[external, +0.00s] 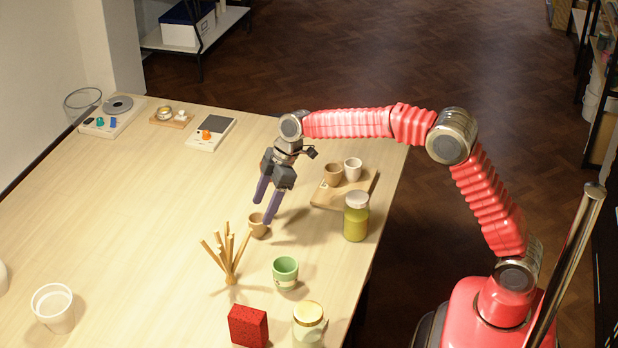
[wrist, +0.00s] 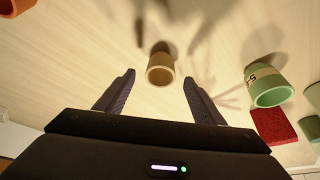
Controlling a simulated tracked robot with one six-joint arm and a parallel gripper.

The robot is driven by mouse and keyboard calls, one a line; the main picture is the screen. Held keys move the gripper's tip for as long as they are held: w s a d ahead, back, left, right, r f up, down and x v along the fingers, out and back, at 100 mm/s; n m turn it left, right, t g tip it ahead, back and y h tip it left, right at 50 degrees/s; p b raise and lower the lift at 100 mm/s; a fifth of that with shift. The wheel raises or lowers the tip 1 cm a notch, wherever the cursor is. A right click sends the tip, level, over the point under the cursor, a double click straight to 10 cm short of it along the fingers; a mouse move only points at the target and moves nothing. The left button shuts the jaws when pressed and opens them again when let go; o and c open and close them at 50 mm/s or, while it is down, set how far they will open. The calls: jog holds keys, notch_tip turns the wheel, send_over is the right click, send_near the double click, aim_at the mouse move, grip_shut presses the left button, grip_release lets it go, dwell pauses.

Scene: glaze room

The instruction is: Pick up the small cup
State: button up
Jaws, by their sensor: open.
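The small tan cup (external: 258,225) stands upright on the table beside a bundle of sticks. In the wrist view the small cup (wrist: 160,76) is centred, just beyond and between the two fingertips. My gripper (external: 264,209) points down at the cup with its dark fingers spread. One fingertip overlaps the cup's edge in the external view; I cannot tell if it touches. In the wrist view my gripper (wrist: 159,78) is open and empty.
A green cup (external: 285,272), a red block (external: 248,326) and a lidded jar (external: 309,325) stand nearer the camera. A stick bundle (external: 230,258) is close left of the cup. A yellow-green jar (external: 356,217) and a wooden board (external: 326,199) with two cups are right.

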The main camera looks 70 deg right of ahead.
aim_at(257, 222)
jog(key=shift+w+a+f, duration=0.2)
jog(key=shift+f, duration=0.35)
jog(key=shift+f, duration=0.1)
jog(key=shift+x, duration=2.55)
jog(key=shift+c, duration=0.3)
jog(key=c, duration=1.1)
notch_tip(257, 222, up, 10)
jog(key=shift+r, duration=0.1)
